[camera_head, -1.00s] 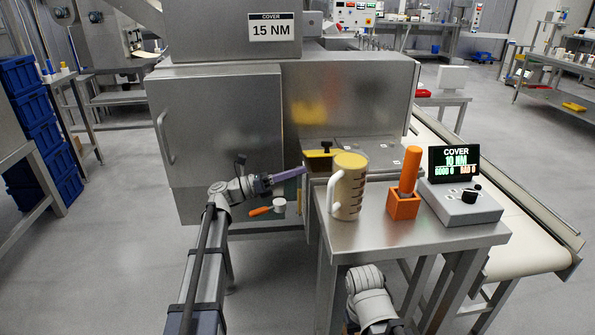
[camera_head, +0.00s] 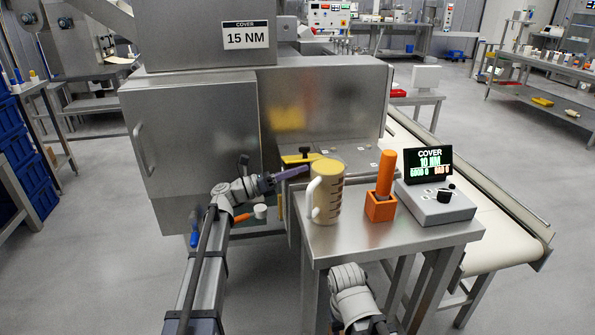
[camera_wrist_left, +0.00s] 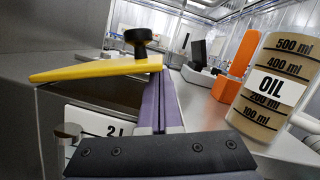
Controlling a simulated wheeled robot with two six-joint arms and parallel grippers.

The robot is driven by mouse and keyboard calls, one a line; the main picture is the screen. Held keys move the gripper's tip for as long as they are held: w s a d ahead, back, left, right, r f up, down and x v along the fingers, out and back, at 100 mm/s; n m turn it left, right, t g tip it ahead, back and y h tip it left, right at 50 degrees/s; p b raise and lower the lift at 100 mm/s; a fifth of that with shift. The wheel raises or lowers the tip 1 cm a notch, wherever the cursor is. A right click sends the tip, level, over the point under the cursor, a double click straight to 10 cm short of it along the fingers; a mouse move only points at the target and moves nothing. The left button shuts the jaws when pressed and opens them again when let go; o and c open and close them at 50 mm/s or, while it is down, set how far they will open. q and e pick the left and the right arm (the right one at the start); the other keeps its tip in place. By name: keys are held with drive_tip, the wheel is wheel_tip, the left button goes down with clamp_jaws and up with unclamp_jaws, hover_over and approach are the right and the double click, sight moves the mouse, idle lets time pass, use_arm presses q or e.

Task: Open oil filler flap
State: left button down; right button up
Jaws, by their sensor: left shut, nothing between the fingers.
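The yellow oil filler flap (camera_head: 296,160) with its black knob (camera_head: 304,151) is at the machine's near right corner. In the left wrist view the flap (camera_wrist_left: 92,70) lies across the top of a box labelled 2 L, with the knob (camera_wrist_left: 138,38) upright at its right end. My left gripper (camera_head: 306,169) is shut and empty. Its purple fingers (camera_wrist_left: 158,108) are just right of the flap, their tips close below its knob end; I cannot tell whether they touch. The oil jug (camera_head: 327,200) stands right of the fingers. My right arm shows at the bottom, its gripper out of view.
An orange tool (camera_head: 385,172) stands in an orange holder (camera_head: 380,208) beside the grey COVER display box (camera_head: 436,205) on the steel table (camera_head: 350,240). The conveyor (camera_head: 500,225) runs along the right.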

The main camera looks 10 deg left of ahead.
sight(295, 158)
use_arm(q)
drive_tip(key=shift+r+n+p, duration=0.5)
drive_tip(key=shift+w+r, duration=0.1)
drive_tip(key=shift+w+a+r+n+t+y+p, duration=0.1)
drive_tip(key=shift+w+r+n+t+y+p, duration=0.15)
drive_tip(key=shift+r+n+t+p, duration=0.45)
drive_tip(key=r+n+p, duration=0.1)
drive_tip(key=w+r+n+p, duration=0.1)
drive_tip(key=p, duration=0.1)
drive_tip(key=r+n+y+p, duration=0.1)
drive_tip(key=shift+w+a, duration=0.25)
drive_tip(key=shift+a, duration=0.05)
drive_tip(key=shift+w+a+r+p, duration=0.25)
drive_tip(key=shift+w+r+p, duration=0.4)
drive_tip(key=shift+w+p, duration=0.05)
drive_tip(key=shift+w+a+r+p, duration=0.2)
drive_tip(key=shift+w+r+p, duration=0.4)
drive_tip(key=shift+w+p, duration=0.05)
